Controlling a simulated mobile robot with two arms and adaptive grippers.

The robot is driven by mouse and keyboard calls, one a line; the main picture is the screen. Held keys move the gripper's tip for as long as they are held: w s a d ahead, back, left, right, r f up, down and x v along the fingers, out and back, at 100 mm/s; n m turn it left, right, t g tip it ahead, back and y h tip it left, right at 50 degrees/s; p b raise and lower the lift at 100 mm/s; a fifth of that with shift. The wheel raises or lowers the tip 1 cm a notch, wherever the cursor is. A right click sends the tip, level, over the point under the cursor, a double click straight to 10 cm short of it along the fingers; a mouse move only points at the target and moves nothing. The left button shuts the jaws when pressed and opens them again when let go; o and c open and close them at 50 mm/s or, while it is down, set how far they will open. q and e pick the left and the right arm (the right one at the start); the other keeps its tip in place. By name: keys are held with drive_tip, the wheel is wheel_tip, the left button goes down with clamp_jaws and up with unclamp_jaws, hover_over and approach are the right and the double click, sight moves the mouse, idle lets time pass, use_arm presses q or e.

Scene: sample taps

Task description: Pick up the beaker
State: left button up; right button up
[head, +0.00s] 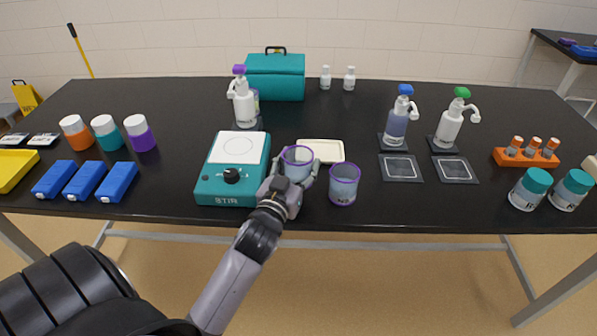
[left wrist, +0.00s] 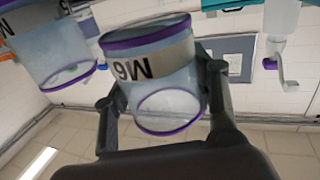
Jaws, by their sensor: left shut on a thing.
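A clear beaker with a purple rim (head: 297,159) is held between the fingers of my left gripper (head: 296,172), at the table's front edge just right of the stirrer. In the left wrist view the beaker (left wrist: 155,75) shows a grey band marked M6, with the gripper's fingers (left wrist: 163,110) on both sides of it. The picture there is upside down. A second purple-rimmed beaker (head: 343,184) stands on the table to the right of the held one; it also shows in the left wrist view (left wrist: 50,48). My right gripper is not in view.
The teal stirrer (head: 232,175) stands close left of my gripper. A cream tray (head: 321,151) lies just behind it. Pump bottles (head: 396,120) stand on pads farther right. Blue boxes (head: 87,181) lie at left. The table front between the second beaker and the right-hand jars (head: 530,189) is clear.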

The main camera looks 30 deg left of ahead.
use_arm(q)
wheel_tip(320, 180, up, 15)
drive_tip(key=p, duration=0.2)
idle(0.6)
